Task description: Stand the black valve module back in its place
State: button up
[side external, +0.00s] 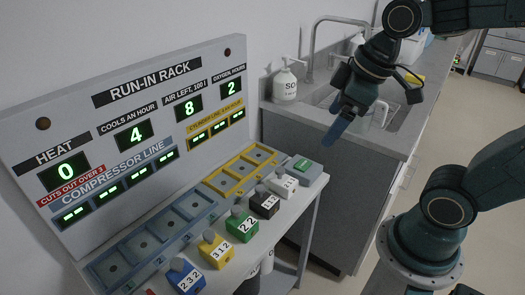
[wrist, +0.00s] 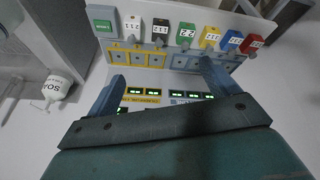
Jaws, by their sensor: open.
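The black valve module (side external: 264,204) stands in the front row of the rack's shelf, between the white module (side external: 283,184) and the green module (side external: 241,224). It has a white number label and a grey knob, and looks upright. In the wrist view the black module (wrist: 160,28) is beyond the fingers. Behind the row are empty square places in a yellow frame (side external: 238,173) and a blue frame (side external: 160,225). My gripper (side external: 337,128) is open and empty, up and to the right of the row, apart from every module. Both fingers (wrist: 160,85) show in the wrist view.
A yellow module (side external: 215,250), a blue module (side external: 186,277) and a red module (wrist: 252,43) continue the row. A green button (side external: 303,165) sits at the shelf's right end. The display panel (side external: 130,110) rises behind. A soap bottle (side external: 285,84) and sink (side external: 350,98) are behind right.

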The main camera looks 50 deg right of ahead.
jog(key=shift+s+d+r+m+t+h, duration=0.1)
jog(key=shift+s+r+m+t, duration=0.1)
jog(key=shift+s+m, duration=0.6)
jog(key=shift+s+d+r+m+t+h, duration=0.1)
jog(key=shift+s+r+m+t, duration=0.1)
jog(key=shift+s+m, duration=0.6)
jog(key=shift+s+r+m+t+h, duration=0.15)
jog(key=shift+s+m, duration=0.35)
jog(key=shift+s, duration=0.55)
